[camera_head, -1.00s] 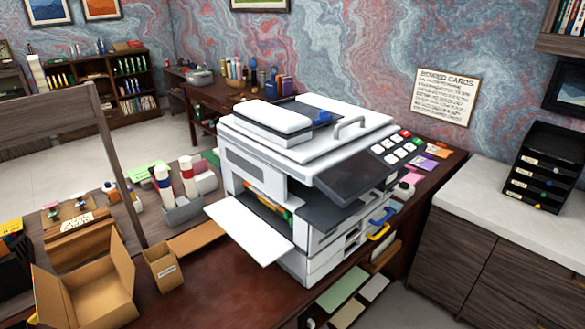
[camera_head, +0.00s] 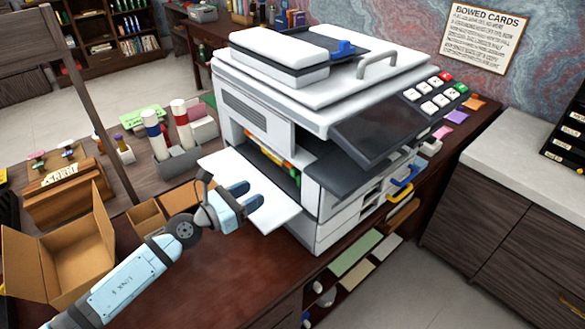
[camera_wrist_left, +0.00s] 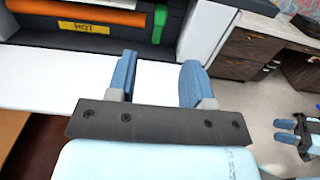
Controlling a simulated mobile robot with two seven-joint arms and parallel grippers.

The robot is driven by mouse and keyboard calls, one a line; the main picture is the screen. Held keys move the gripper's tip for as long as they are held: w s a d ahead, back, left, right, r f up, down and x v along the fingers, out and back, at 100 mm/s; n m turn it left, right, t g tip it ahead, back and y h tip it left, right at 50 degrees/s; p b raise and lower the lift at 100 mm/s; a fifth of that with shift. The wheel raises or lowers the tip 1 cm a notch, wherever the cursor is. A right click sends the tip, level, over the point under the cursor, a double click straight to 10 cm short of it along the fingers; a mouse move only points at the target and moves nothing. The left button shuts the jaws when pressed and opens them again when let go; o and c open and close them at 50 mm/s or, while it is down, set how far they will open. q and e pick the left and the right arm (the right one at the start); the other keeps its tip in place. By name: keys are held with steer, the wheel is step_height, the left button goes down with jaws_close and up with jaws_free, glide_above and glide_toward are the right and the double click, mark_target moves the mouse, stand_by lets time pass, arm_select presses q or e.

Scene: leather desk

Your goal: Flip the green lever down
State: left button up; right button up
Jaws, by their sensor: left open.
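The green lever (camera_wrist_left: 158,24) stands roughly upright at the right end of an orange roller (camera_wrist_left: 75,12) inside the printer's front opening. It is a small green spot in the head view (camera_head: 297,178). The white and grey printer (camera_head: 320,90) stands on the dark red desk. My left gripper (camera_head: 254,193) is open and empty over the printer's white fold-out tray (camera_head: 270,213), facing the opening. In the left wrist view the lever is ahead, between the directions of the two fingertips (camera_wrist_left: 158,64), with a gap before it. My right gripper (camera_wrist_left: 285,131) appears open at the right edge there.
A yellow HOT label (camera_wrist_left: 84,27) is under the roller. The dark control panel (camera_head: 385,125) overhangs the opening's right side. Open cardboard boxes (camera_head: 60,250) stand at the left. Blue and yellow handles (camera_head: 402,178) stick out on the printer's right side.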

mark_target(292, 172)
arm_select(q)
steer(key=x, duration=1.3)
steer(key=shift+d, duration=0.15)
steer(key=shift+s, duration=0.1)
jaws_close()
